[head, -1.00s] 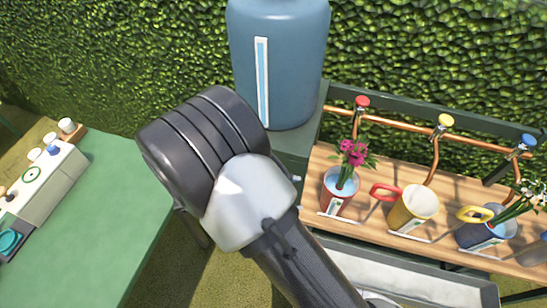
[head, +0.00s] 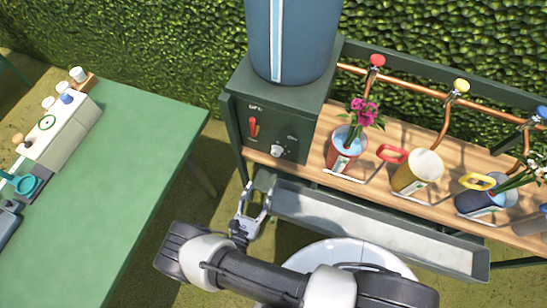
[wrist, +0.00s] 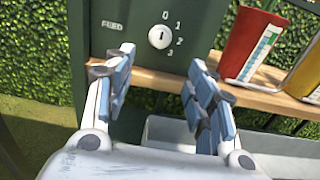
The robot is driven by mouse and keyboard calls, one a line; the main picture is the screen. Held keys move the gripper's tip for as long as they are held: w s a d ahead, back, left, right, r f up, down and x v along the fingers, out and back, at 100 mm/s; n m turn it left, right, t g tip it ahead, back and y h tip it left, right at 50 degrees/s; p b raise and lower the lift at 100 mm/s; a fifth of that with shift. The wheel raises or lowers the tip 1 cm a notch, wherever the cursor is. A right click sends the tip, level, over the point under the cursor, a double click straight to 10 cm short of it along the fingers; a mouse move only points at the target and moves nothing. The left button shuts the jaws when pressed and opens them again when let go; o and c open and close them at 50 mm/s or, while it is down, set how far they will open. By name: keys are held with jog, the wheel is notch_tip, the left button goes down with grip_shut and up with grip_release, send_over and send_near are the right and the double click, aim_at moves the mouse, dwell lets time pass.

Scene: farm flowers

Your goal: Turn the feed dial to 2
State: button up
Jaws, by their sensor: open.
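The feed dial (head: 277,150) is a small round white knob on the front of the dark green box under the blue tank. In the wrist view the dial (wrist: 159,37) has the word FEED to its left and the marks 0, 1, 2 and 3 curving down its right side. Its dark pointer line is near upright, seemingly toward 0, though its exact setting is hard to tell. My gripper (head: 256,196) is open and empty below and in front of the box. In the wrist view its fingers (wrist: 158,68) are spread on either side below the dial, apparently not touching it.
A red lever (head: 253,128) sits on the box left of the dial. A grey trough (head: 380,232) runs below the wooden shelf. A red cup with flowers (head: 344,150) and a yellow cup (head: 415,172) stand to the right. A green table (head: 130,180) is at left.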

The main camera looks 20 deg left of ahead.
aim_at(275, 155)
jog(key=w, duration=0.5)
jog(key=w+b, duration=0.1)
jog(key=w, duration=0.3)
jog(key=w+d+b, duration=0.1)
jog(key=w, duration=0.4)
jog(key=shift+w+d, duration=0.1)
jog(key=shift+w, duration=0.2)
jog(key=shift+c, duration=0.5)
jog(key=c, duration=1)
